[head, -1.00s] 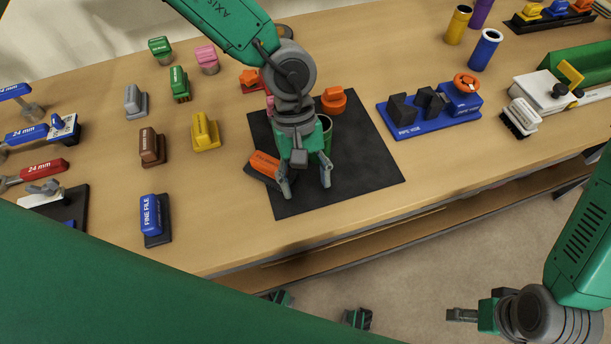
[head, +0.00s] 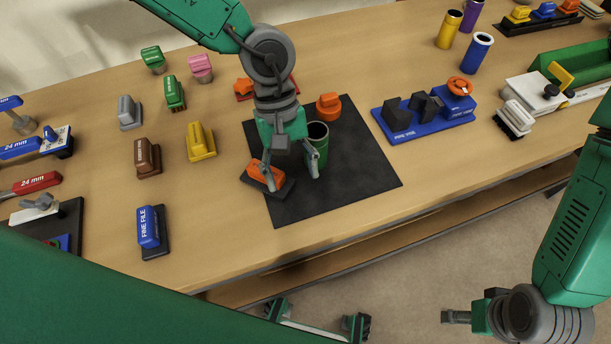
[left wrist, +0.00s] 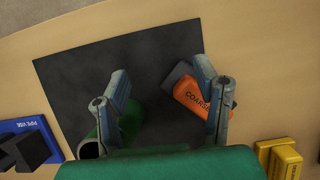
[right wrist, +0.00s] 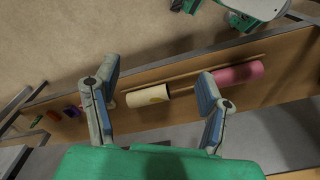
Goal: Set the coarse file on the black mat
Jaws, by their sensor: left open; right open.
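The coarse file (head: 259,171) is an orange block on a dark base. It lies across the left edge of the black mat (head: 345,185), its base partly over bare wood. In the left wrist view the file (left wrist: 190,97) shows part of its "COARSE" label behind one finger. My left gripper (head: 293,181) is open above the mat's left part, one finger in front of the file, the other near a green cylinder (head: 318,150). Nothing shows between its fingers; contact with the file is unclear. My right gripper (right wrist: 155,72) is open and empty, away from the tabletop.
An orange stamp-like piece (head: 328,107) stands at the mat's back. A blue fine file (head: 148,228), a yellow block (head: 200,143) and a brown block (head: 147,158) stand left of the mat. A blue pipe vise (head: 425,118) stands to the right. The mat's front right is clear.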

